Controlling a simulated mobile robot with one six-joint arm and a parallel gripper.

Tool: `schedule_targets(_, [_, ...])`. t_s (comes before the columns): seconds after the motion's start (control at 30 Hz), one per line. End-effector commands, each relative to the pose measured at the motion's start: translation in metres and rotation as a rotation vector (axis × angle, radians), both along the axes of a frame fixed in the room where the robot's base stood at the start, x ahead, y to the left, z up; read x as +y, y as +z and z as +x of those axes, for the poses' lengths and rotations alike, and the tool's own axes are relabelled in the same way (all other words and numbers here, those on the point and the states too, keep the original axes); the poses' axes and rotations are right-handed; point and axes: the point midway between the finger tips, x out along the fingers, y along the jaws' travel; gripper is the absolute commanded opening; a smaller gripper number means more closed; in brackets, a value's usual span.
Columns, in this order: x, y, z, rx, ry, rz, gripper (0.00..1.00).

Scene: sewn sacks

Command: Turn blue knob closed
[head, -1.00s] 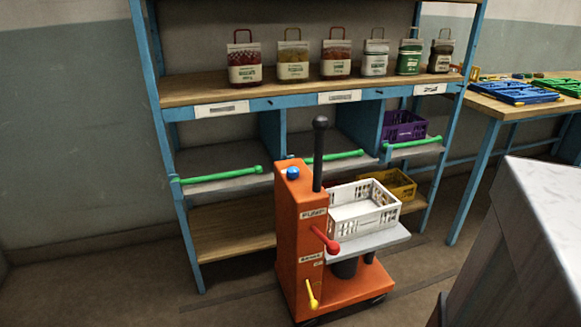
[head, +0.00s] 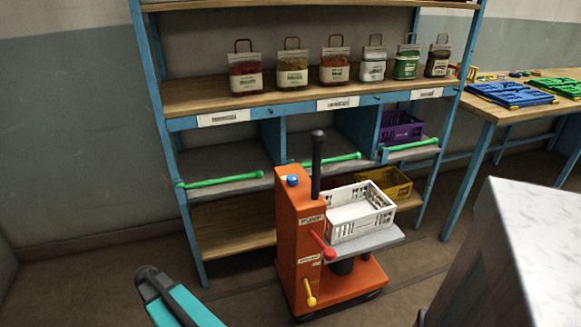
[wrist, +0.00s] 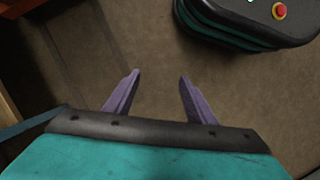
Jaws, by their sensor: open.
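The blue knob (head: 292,180) sits on top of the orange cart (head: 298,235), beside the cart's black upright post, in the head view. My gripper (wrist: 157,78) shows in the wrist view with its two purple fingers apart and nothing between them, over bare floor. In the head view a teal and black part of my arm shows at the bottom left, to the left of the cart and well apart from the knob. The knob is not seen in the wrist view, and its turn position is too small to tell.
The cart carries a white crate (head: 358,212), a red lever (head: 322,244) and a yellow lever (head: 310,292). Behind it stands a blue-framed shelf (head: 243,109) with several sacks and green bars. A grey-white block (head: 530,235) stands at the right. Floor left of the cart is open.

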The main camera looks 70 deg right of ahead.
Motion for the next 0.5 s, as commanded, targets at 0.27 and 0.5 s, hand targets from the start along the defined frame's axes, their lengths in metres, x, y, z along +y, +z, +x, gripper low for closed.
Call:
schedule_targets(0.27, [-0.114,0.109,0.017,-0.010,0.018,-0.014,0.51])
schedule_targets(0.5, [-0.210,0.206,0.004,-0.006,0.029,-0.025,0.51])
